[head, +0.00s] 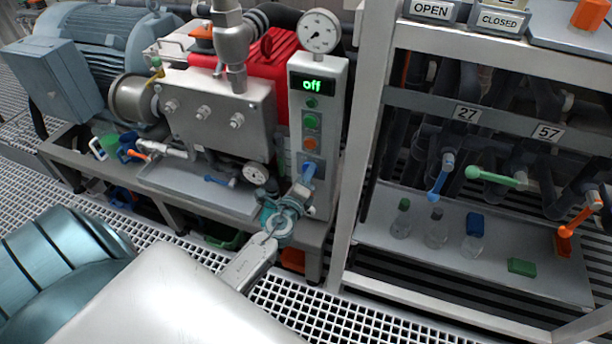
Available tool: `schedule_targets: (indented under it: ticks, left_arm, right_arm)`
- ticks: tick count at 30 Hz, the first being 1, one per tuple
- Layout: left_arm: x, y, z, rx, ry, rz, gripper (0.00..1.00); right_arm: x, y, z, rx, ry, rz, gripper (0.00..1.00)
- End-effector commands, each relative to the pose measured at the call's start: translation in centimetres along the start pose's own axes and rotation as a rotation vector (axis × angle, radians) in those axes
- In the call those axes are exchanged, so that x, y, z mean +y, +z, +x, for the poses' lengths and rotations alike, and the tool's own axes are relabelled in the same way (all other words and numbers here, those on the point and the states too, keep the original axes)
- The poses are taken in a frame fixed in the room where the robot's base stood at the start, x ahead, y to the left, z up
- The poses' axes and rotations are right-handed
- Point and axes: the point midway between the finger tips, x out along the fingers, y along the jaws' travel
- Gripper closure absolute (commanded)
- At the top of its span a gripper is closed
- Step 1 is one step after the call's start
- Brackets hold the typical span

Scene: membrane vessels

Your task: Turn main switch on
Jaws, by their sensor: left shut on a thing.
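A grey control box (325,190) stands upright in the middle of the head view. Its display (312,85) reads "off" in green letters. Below are green buttons (311,121) and an orange button (310,143). Low on the box is a blue switch knob (309,170), which I take to be the main switch. My left gripper (303,189) reaches up to this knob from below and is shut on it. The fingertips partly cover the knob, so its exact angle is hard to tell. My right gripper is not in view.
A pump with a red housing (284,52) and a blue motor (85,50) stand left of the box. A pressure gauge (320,31) sits on top. A rack at the right carries blue, green and orange valve handles, with small bottles (437,228) on its shelf.

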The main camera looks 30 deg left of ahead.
Motion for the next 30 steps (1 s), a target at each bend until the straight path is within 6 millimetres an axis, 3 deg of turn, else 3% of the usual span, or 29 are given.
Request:
schedule_targets:
  ticks: [9, 23, 24, 27, 30]
  left_arm:
    - [0.12, -0.09, -0.06, 0.001, 0.002, 0.096, 0.81]
    - [0.16, -0.1, -0.07, 0.002, 0.003, 0.11, 0.81]
    - [0.16, -0.1, -0.07, 0.002, 0.003, 0.11, 0.54]
    - [0.14, -0.08, -0.06, 0.001, 0.002, 0.109, 0.36]
    - [0.1, -0.06, -0.04, 0.001, 0.002, 0.109, 0.36]
  right_arm:
    - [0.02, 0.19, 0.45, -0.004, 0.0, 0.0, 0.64]
    - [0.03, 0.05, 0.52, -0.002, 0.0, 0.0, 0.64]
    - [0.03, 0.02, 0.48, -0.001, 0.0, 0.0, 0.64]
    - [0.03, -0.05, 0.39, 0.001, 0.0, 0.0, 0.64]
    - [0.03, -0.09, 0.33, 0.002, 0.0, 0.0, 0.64]
